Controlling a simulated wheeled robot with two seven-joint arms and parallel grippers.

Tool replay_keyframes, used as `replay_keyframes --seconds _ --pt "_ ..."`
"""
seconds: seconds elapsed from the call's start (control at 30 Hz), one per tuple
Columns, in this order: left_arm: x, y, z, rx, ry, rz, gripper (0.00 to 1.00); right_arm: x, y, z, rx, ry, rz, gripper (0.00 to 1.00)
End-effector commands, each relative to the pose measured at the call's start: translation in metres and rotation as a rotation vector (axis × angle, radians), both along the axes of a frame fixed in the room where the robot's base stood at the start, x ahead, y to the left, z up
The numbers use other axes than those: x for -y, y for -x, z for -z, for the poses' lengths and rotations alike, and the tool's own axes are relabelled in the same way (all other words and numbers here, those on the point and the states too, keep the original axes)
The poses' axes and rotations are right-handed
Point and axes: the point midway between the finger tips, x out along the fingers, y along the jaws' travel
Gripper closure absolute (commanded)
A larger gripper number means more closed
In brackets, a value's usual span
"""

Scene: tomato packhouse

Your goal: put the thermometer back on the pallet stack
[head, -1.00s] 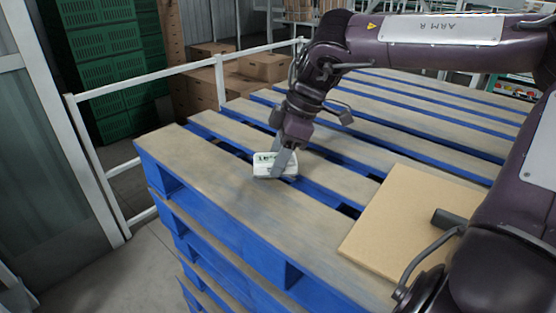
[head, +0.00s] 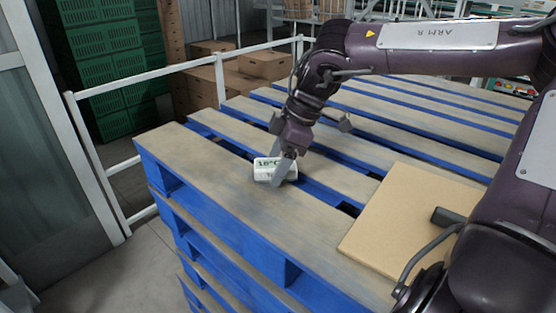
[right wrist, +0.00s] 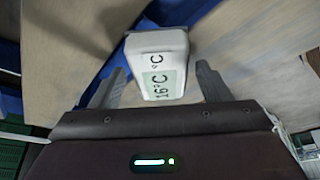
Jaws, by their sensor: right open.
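The thermometer (head: 263,171) is a small white block with "16 °C" on its face. It rests on a top board of the blue-and-wood pallet stack (head: 215,180), near its left front edge. My right gripper (head: 280,168) points down at it, and one finger covers part of its right side. In the right wrist view the thermometer (right wrist: 158,62) lies between and partly beyond the two spread fingers of the right gripper (right wrist: 160,88), with a gap showing on each side. The right gripper is open. My left gripper is out of view.
A flat brown cardboard sheet (head: 405,215) lies on the pallet to the right. White railings (head: 150,85) stand behind and to the left. Green crates (head: 105,50) and cardboard boxes (head: 265,66) are beyond them. Bare boards surround the thermometer.

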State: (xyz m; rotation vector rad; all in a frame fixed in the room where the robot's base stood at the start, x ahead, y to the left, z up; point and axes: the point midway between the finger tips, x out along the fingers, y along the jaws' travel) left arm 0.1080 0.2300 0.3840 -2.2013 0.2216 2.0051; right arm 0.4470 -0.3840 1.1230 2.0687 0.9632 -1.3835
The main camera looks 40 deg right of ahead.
Motion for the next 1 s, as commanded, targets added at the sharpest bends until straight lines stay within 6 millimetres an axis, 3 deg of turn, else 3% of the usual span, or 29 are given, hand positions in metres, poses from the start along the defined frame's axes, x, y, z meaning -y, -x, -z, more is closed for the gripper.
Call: replay_keyframes --seconds 0.17,0.6,0.8,1.0 --pt "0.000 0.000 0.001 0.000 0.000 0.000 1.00 0.005 0.003 -0.018 0.005 0.003 0.000 0.30" --pt "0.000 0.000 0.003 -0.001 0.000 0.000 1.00 0.032 0.025 -0.099 0.002 0.003 0.004 0.30" --pt "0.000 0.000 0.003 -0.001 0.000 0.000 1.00 0.035 0.029 -0.113 0.001 0.000 0.001 0.30" --pt "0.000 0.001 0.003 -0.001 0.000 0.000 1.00 0.036 0.029 -0.114 0.001 0.000 0.000 0.30"
